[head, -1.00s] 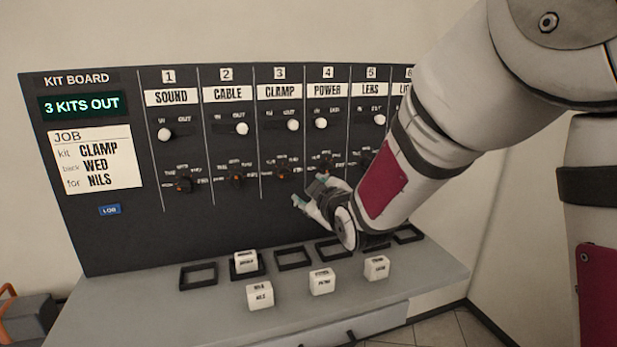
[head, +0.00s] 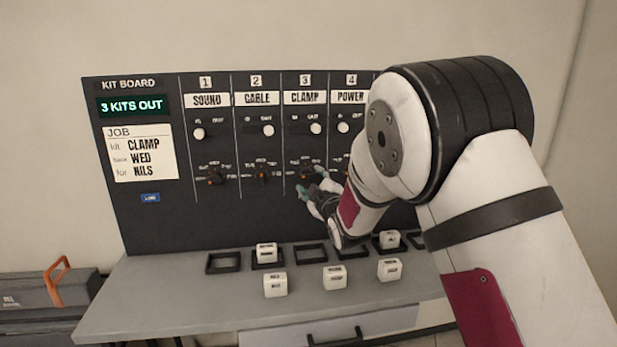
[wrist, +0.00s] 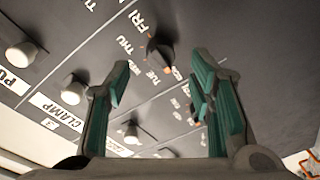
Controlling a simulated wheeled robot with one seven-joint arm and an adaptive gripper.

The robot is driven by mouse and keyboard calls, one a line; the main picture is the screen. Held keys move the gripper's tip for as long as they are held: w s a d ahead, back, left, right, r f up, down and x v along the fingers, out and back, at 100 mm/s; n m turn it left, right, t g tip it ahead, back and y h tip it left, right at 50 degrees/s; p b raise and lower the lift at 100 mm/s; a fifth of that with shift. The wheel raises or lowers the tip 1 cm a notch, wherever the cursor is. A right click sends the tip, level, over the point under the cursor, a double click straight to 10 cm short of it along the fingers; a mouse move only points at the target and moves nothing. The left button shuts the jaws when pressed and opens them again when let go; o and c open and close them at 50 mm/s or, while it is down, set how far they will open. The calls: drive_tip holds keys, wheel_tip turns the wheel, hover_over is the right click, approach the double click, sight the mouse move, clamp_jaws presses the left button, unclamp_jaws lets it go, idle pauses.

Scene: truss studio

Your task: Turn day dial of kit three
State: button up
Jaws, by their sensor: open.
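The kit three CLAMP column has a dark day dial (head: 306,174) low on the board. In the wrist view the dial (wrist: 160,55) has an orange mark, with TUE, THU and FRI printed around it. I cannot tell which day it points to. My gripper (head: 316,188) is at the lower right of this dial in the head view. In the wrist view my gripper (wrist: 162,75) is open and empty, its teal-padded fingers either side of the dial's line. Whether they touch it cannot be told. The job card (head: 145,153) reads CLAMP, WED, NILS.
The CLAMP white knob (head: 316,128) sits at OUT. Neighbouring dials are CABLE (head: 263,174) and SOUND (head: 215,176). Below, the grey shelf (head: 190,318) bears black frames and several white blocks. An orange-handled case (head: 50,292) stands at left. My arm hides the board's right side.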

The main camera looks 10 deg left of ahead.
sight(308, 176)
drive_tip(key=shift+x, duration=2.2)
drive_tip(key=c, duration=1.2)
